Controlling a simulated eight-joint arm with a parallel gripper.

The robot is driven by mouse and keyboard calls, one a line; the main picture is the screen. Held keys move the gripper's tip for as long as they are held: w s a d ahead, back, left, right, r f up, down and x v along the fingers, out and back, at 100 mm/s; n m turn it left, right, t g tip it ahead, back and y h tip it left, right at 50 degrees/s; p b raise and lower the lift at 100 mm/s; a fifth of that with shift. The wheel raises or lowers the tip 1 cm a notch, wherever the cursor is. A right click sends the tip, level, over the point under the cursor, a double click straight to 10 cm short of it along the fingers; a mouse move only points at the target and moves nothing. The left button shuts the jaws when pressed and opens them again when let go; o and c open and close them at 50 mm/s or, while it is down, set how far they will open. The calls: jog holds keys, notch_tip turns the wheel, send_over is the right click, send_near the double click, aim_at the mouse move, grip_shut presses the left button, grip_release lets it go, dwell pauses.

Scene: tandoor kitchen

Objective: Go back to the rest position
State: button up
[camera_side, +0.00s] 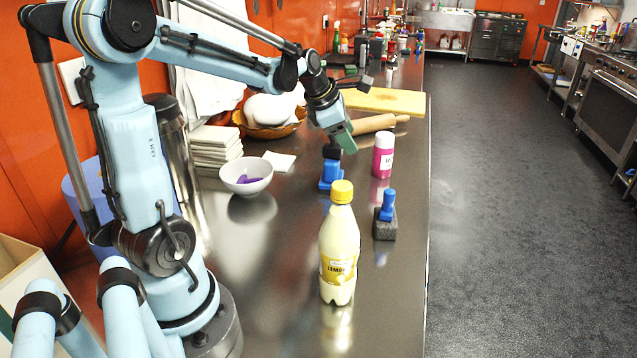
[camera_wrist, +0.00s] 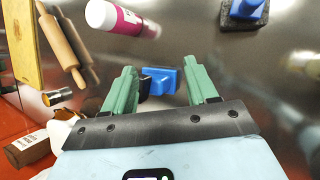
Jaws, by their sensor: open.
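My gripper (camera_side: 343,137) hangs above the steel counter, with its green fingers pointing down. In the wrist view the two fingers of my gripper (camera_wrist: 160,67) are spread apart. A blue tool with a black end (camera_side: 331,172) stands on the counter below the gripper. In the wrist view the blue tool (camera_wrist: 167,80) shows in the gap between the fingers. In the side view it looks lower than the fingertips, apart from them. Nothing appears held.
A pink-and-white bottle (camera_side: 383,155) and a blue-handled grey block (camera_side: 385,222) stand to the right. A yellow-capped lemon bottle (camera_side: 340,250) stands nearer. A white bowl (camera_side: 247,177) is left. A rolling pin (camera_side: 372,124) and cutting board (camera_side: 390,100) lie behind.

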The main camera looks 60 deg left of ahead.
notch_tip(320, 180, up, 2)
jog(key=m+g+y, duration=0.2)
jog(key=g+y, duration=0.4)
send_over(257, 180)
notch_tip(257, 180, down, 14)
jog(key=shift+f, duration=0.1)
jog(key=shift+r, duration=1.55)
notch_tip(257, 180, up, 6)
dwell(0.7)
jog(key=shift+f, duration=0.15)
